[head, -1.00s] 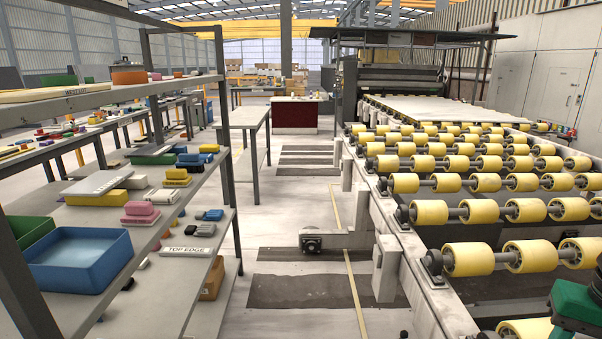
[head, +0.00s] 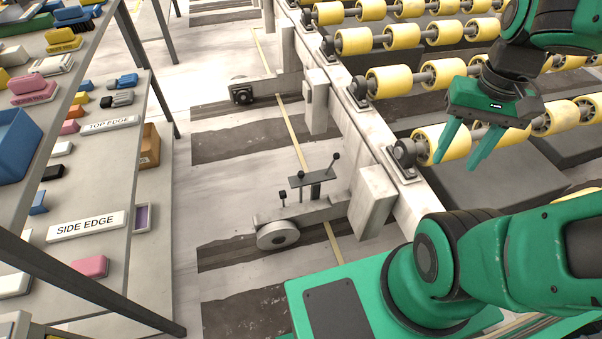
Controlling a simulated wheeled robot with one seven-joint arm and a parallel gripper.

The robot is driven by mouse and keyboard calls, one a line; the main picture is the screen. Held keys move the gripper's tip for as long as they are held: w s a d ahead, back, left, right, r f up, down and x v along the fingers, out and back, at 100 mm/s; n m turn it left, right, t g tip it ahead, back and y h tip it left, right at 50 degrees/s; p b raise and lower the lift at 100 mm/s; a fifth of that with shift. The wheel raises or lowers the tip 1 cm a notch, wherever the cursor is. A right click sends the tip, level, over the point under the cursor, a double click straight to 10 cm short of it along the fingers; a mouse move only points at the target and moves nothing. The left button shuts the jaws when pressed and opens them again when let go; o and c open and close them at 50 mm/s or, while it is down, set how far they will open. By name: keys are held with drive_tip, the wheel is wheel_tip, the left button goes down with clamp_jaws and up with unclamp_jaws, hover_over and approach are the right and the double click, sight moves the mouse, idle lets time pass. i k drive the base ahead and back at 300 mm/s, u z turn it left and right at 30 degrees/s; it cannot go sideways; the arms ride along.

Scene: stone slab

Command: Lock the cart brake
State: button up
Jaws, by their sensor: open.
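A low cart end with a grey wheel (head: 278,235) stands on the floor beside the roller conveyor. Above its pale beam (head: 325,212) is a dark plate (head: 311,178) on a short post, with a thin lever topped by a black knob (head: 335,157) leaning up to the right. A smaller black-topped stub (head: 283,196) stands to its left. I cannot tell which of these is the brake, or its setting. My gripper (head: 456,164) is open and empty, its two green fingers pointing down over the conveyor rollers, to the right of the levers and apart from them.
The yellow-roller conveyor (head: 354,41) with its pale side rail runs along the right. A shelf rack at the left holds coloured blocks, a blue bin (head: 12,140) and a "SIDE EDGE" sign (head: 87,226). A strip of floor lies between rack and cart.

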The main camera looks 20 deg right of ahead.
sight(336, 156)
drive_tip(key=k, duration=1)
drive_tip(key=u, duration=0.8)
drive_tip(key=i, duration=1.15)
drive_tip(key=z, duration=0.85)
